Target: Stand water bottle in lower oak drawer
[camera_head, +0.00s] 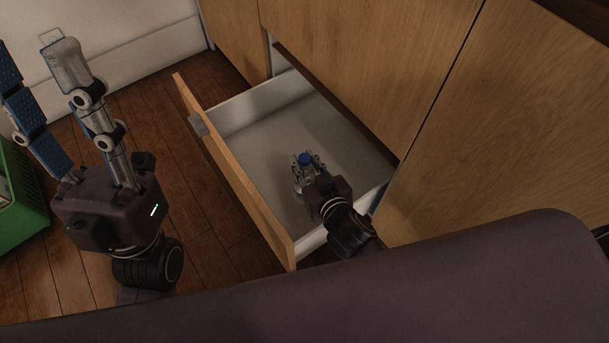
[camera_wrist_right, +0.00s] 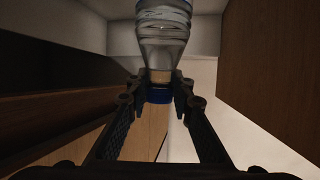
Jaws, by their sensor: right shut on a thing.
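The lower oak drawer (camera_head: 235,185) is pulled open and has a white interior. The clear water bottle with a blue cap (camera_head: 305,158) is inside the drawer outline, cap toward the head camera. My right gripper (camera_head: 308,168) is shut on the bottle; the right wrist view shows the fingers (camera_wrist_right: 160,92) on either side of its neck and cap. The bottle's clear body (camera_wrist_right: 163,35) extends away from the fingers. I cannot tell whether its base touches the drawer floor. My left gripper (camera_head: 45,80) is open and empty, outside the drawer to the left.
Oak cabinet fronts (camera_head: 390,55) rise behind and right of the drawer. A green crate (camera_head: 22,205) stands on the wooden floor at the far left. The drawer's floor (camera_head: 310,125) is bare around the bottle.

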